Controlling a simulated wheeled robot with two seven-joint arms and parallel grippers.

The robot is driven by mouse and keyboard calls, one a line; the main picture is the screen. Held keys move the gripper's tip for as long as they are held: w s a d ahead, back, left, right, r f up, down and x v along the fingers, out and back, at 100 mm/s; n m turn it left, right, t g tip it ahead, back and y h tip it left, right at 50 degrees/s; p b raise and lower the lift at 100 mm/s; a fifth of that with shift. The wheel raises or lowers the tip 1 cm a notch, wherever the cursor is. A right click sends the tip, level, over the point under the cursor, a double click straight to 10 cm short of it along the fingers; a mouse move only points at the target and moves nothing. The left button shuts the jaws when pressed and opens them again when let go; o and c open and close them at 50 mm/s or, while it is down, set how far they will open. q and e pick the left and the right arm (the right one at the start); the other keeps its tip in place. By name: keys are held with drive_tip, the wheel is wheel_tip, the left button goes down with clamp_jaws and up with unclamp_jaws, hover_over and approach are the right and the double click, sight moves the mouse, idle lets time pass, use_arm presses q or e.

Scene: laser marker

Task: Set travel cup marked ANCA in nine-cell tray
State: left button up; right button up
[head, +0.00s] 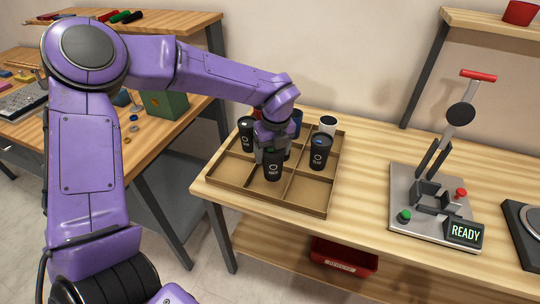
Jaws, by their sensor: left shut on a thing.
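My left gripper (271,148) points down over the nine-cell tray (260,203) and is shut on a black travel cup (273,168). The cup is upright, with a round white mark and small lettering that I cannot read surely. It is over or in the front middle part of the tray; I cannot tell whether its base touches the floor. My gripper partly hides the back middle cells. My right gripper is not in view.
The laser marker fixture (430,215) with a lever and a READY display (465,233) stands to the right on the table. A red bin (343,258) is on the lower shelf. Bare tabletop (362,190) lies between tray and fixture. A cluttered bench is at the left.

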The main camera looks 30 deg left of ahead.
use_arm(q)
drive_tip(key=f, duration=0.1)
drive_tip(key=a+f, duration=0.1)
drive_tip(key=f, duration=0.1)
drive_tip(key=shift+a+f, duration=0.1)
drive_tip(key=shift+f, duration=0.2)
drive_tip(key=shift+w+f, duration=0.15)
drive_tip(key=shift+f, duration=0.3)
drive_tip(key=shift+f, duration=0.15)
drive_tip(key=o, duration=0.7)
drive_tip(key=r, duration=0.4)
drive_tip(key=d+r, duration=0.1)
drive_tip(key=r, duration=0.3)
drive_tip(key=s+r, duration=0.1)
drive_tip(key=r, duration=0.3)
drive_tip(key=shift+d+r, duration=0.15)
drive_tip(key=shift+d, duration=0.15)
